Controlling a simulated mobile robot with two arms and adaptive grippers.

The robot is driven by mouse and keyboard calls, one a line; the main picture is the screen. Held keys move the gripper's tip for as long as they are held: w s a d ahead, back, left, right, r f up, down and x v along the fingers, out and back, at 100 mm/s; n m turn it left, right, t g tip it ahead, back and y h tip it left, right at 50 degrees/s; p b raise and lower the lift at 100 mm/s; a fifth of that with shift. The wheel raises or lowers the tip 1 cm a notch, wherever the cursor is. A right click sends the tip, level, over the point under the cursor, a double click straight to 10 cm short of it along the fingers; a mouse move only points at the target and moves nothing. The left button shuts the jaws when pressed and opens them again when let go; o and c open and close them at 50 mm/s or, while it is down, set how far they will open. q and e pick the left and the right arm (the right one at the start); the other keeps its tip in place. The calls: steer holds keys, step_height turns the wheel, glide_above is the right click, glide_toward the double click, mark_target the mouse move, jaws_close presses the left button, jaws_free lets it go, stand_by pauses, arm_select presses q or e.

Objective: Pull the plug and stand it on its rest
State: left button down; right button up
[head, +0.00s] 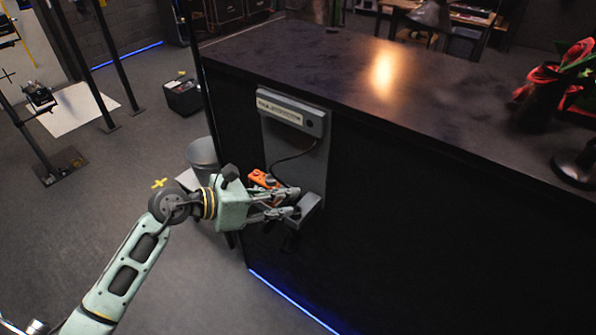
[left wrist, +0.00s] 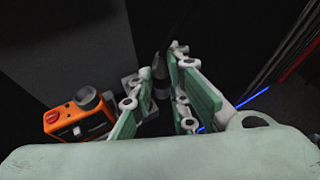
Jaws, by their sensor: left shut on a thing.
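My left gripper (head: 291,203) reaches in from the left to the panel on the counter's side. In the left wrist view its fingers (left wrist: 160,96) are closed around a dark, roughly cylindrical thing that looks like the plug (left wrist: 160,70). The fingers hide much of it, and I cannot tell whether it is seated in anything. A dark cord (head: 283,158) curves down from the grey box (head: 292,112) at the panel's top toward the gripper. A small grey ledge (head: 310,211), perhaps the rest, sits by the fingertips. My right gripper is not in view.
An orange device (head: 263,178) with a dark knob is just behind the gripper; it also shows in the left wrist view (left wrist: 78,118). The dark counter (head: 430,90) stands right of the arm. A grey bin (head: 203,152) is on the floor behind.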

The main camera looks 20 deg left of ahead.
arm_select(q)
steer(key=w+r, duration=0.1)
steer(key=w, duration=0.4)
steer(key=shift+n+t+y, duration=0.3)
steer(key=shift+n, duration=0.1)
steer(key=shift+s+a+f+b, duration=0.1)
steer(key=shift+s+f+b, duration=0.05)
steer(key=shift+f+b, duration=1.05)
steer(key=shift+s+a+f+b, duration=0.1)
steer(key=shift+f+b, duration=0.7)
steer(key=shift+f, duration=0.65)
steer(key=shift+r, duration=0.1)
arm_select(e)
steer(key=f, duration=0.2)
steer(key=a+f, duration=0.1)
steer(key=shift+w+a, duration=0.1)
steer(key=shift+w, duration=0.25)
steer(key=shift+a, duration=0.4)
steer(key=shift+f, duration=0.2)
arm_select(q)
steer(key=shift+b, duration=0.4)
steer(key=shift+a+m+b, duration=0.1)
steer(key=shift+m+b, duration=0.4)
steer(key=shift+b, duration=0.05)
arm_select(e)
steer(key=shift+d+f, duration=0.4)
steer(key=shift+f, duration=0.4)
